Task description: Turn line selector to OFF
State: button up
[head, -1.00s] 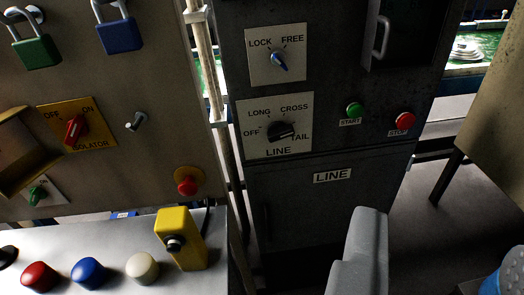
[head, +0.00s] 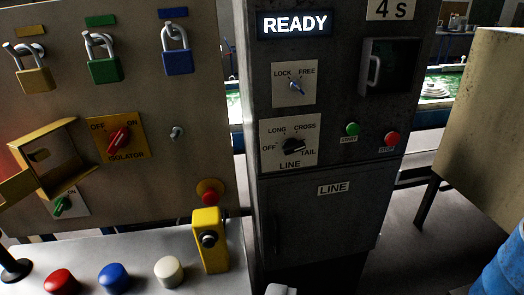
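The line selector (head: 293,146) is a black knob on a white plate (head: 272,161) marked OFF, LONG, CROSS, TAIL and LINE. It is on the dark cabinet in the middle of the view. Its handle lies roughly sideways, with one end toward TAIL on the right; the exact setting is hard to read. A small grey piece of my gripper (head: 281,290) shows at the bottom edge, well below the selector and apart from it. Its fingertips are not clearly visible, so I cannot tell whether it is open or shut.
A LOCK/FREE knob (head: 296,87) is above the selector; green START (head: 352,129) and red STOP (head: 391,139) buttons are at its right. A lit READY sign (head: 295,24) tops the cabinet. A yellow box (head: 209,240) stands left on a bench.

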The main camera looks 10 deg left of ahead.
aim_at(290, 145)
jog(key=u, duration=0.15)
jog(key=i, duration=1)
jog(key=z, duration=0.05)
